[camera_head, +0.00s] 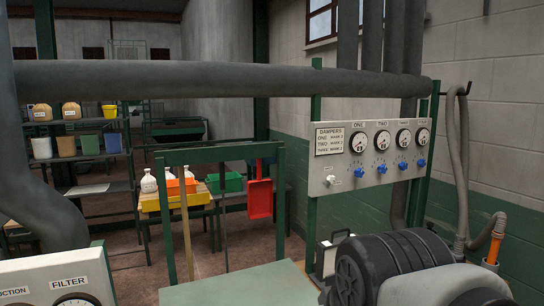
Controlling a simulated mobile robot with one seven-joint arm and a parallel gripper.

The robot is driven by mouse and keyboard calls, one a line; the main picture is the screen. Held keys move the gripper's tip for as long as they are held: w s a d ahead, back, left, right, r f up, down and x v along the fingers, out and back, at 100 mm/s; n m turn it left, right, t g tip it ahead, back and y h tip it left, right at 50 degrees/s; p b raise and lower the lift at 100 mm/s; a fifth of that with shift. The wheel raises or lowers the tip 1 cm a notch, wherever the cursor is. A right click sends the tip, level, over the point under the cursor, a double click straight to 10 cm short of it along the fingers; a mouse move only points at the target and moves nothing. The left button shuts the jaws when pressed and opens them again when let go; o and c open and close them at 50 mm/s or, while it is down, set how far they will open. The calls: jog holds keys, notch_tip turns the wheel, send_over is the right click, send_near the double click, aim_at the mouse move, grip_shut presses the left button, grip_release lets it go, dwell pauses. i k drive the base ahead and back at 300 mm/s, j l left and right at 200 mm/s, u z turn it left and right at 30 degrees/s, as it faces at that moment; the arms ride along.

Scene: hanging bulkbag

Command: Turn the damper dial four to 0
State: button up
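The damper panel (345,192) is a pale upright board on green posts, right of centre. It bears a row of round gauges labelled from ONE at the left, with a blue knob under each. The rightmost gauge (423,136) and the blue knob (421,163) below it are in the fourth place. Their marks and the knob's exact setting are too small to read. A white knob (331,179) sits at the panel's lower left. I cannot make out my gripper; only large black and grey parts that look like my arm fill the lower right.
A placard (330,140) headed DAMPERS is on the panel. A grey pipe (220,79) runs across above it. Hoses (463,170) hang at the right wall. A FILTER gauge box (60,278) and a green tabletop (240,287) are in front. Shelves with bins stand at the left.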

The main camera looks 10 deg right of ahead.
aim_at(422, 162)
jog(key=i+l+u, duration=0.2)
jog(key=l, duration=0.95)
jog(key=l+u, duration=0.2)
jog(key=l, duration=0.95)
jog(key=i+l, duration=0.1)
jog(key=l, duration=0.95)
jog(key=i+l, duration=0.1)
jog(key=l, duration=0.95)
